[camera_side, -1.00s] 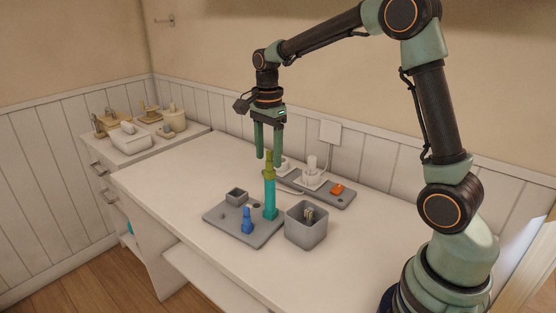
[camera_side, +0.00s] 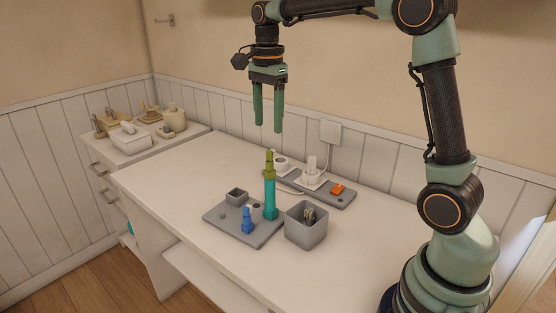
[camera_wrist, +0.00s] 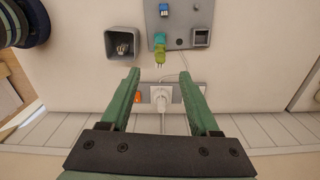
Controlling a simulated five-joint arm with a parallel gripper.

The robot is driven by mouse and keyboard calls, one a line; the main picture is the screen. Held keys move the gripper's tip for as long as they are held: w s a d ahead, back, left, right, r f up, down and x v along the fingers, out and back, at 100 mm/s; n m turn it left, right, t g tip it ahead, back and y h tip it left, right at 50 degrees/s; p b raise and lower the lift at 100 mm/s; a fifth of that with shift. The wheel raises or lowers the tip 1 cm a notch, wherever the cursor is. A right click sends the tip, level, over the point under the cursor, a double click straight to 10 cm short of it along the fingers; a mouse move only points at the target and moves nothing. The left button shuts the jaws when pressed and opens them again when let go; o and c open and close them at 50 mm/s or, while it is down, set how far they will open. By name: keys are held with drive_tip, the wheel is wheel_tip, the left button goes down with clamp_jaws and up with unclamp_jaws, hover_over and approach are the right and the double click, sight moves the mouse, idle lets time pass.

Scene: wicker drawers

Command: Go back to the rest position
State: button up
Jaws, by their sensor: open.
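My gripper (camera_side: 268,130) is open and empty. In the side view its green fingers point down, well above the desk and clear of everything on it. In the wrist view my gripper (camera_wrist: 166,75) shows two spread green fingers with nothing between their tips. Below it, a tall teal and olive-green piece (camera_side: 270,195) stands upright on a grey tray (camera_side: 235,232); it also shows in the wrist view (camera_wrist: 160,50). A short blue piece (camera_side: 247,222) stands on the same tray.
A grey square cup (camera_side: 305,227) with small items inside stands right of the tray. Behind lies a grey power strip (camera_side: 345,200) with a white plug (camera_side: 312,170) and an orange switch (camera_side: 337,189). A side cabinet at left holds bathroom-like items. The wall is behind.

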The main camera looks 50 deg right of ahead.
drive_tip(key=s+a+f+n+t, duration=0.1)
drive_tip(key=s+a+n+t, duration=0.1)
drive_tip(key=s+n, duration=0.5)
drive_tip(key=s+a+f+n+t, duration=0.1)
drive_tip(key=s+a+n+t, duration=0.2)
drive_tip(key=s+n, duration=0.4)
drive_tip(key=a+n, duration=0.1)
drive_tip(key=n, duration=0.4)
drive_tip(key=shift+s+a+f+t, duration=0.3)
drive_tip(key=shift+s+f, duration=0.05)
